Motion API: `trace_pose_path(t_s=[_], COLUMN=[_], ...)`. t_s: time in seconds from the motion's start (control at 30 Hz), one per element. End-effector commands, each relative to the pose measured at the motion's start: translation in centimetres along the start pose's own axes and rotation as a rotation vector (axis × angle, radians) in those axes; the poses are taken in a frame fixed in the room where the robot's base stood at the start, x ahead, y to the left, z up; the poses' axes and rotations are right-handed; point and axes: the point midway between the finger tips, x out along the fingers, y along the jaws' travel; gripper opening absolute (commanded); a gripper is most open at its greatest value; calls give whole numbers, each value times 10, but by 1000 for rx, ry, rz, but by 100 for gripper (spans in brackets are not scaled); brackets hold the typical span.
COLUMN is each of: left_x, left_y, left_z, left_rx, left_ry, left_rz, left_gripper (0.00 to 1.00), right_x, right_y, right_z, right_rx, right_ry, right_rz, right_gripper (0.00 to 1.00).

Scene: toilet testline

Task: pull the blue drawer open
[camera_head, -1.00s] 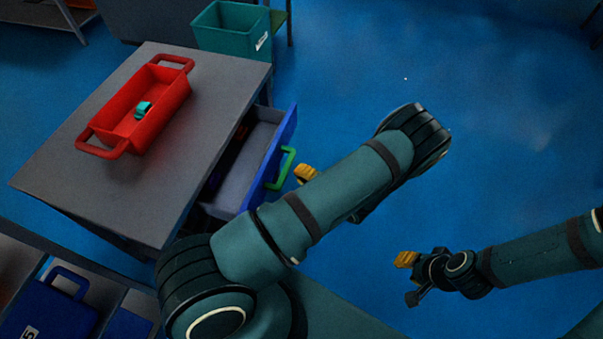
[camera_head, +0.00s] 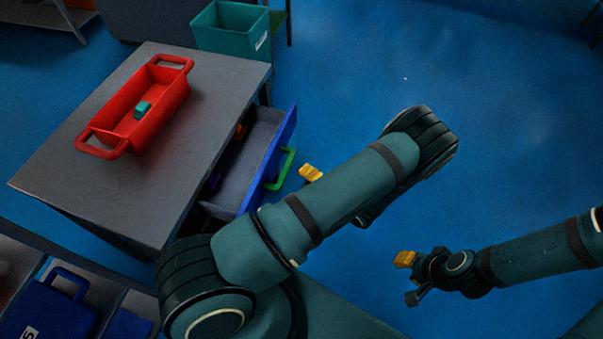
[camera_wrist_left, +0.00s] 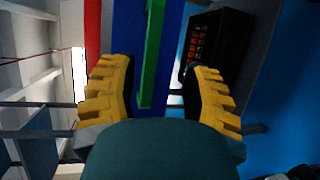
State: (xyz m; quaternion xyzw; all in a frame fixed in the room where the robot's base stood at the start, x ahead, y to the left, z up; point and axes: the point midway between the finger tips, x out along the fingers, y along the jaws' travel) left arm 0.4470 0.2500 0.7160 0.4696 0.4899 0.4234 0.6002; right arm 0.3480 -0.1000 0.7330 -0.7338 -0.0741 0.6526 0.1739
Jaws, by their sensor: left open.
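The blue drawer (camera_head: 268,160) stands out from the grey cabinet (camera_head: 110,190), with its grey inside showing. Its green handle (camera_head: 284,168) is on the front face. In the left wrist view, the green handle (camera_wrist_left: 149,60) stands ahead of and between the fingers, with the blue front (camera_wrist_left: 127,35) beside it. My left gripper (camera_wrist_left: 160,95) is open; neither finger touches the handle there. In the head view only its yellow fingertip (camera_head: 311,173) shows, a little right of the handle; my arm hides the rest. My right gripper (camera_head: 408,275) hangs at the lower right, away from the drawer.
A red tray (camera_head: 160,108) with a small teal object (camera_head: 142,109) sits on the cabinet top. A green bin (camera_head: 230,30) stands behind. A blue case (camera_head: 50,308) lies at lower left. The blue floor right of the drawer is clear.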

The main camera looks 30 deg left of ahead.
Motion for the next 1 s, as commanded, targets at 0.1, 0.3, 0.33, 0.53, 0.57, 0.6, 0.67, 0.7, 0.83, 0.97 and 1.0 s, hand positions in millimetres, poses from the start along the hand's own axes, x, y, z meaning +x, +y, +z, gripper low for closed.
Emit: trace_pose_path(t_s=[0.1,0.3,0.33,0.53,0.57,0.6,0.67,0.7,0.83,0.97,1.0], left_x=[-26,-66,-70,-92,-94,-96,-97,-98,-98,-96,-94], left_y=[0,0,0,0,0,0,0,0,0,0,-2], left_z=[1,0,0,0,0,0,0,0,0,-1,-3], left_rx=[0,0,1,0,0,1,1,1,1,3,8], left_ry=[-3,-3,-3,-1,0,0,0,0,0,1,2], left_rz=[-2,-1,-1,0,0,0,1,1,1,4,11], left_gripper=[48,48,48,48,48,48,48,48,48,48,48], right_x=[0,0,0,0,0,0,0,0,0,0,0], right_y=[0,0,0,0,0,0,0,0,0,0,0], right_z=[0,0,0,0,0,0,0,0,0,0,0], right_rx=[0,0,0,0,0,0,0,0,0,0,0], right_ry=[0,0,0,0,0,0,0,0,0,0,0], right_rz=[0,0,0,0,0,0,0,0,0,0,0], right_gripper=[34,34,34,34,34,34,34,34,34,34,34])
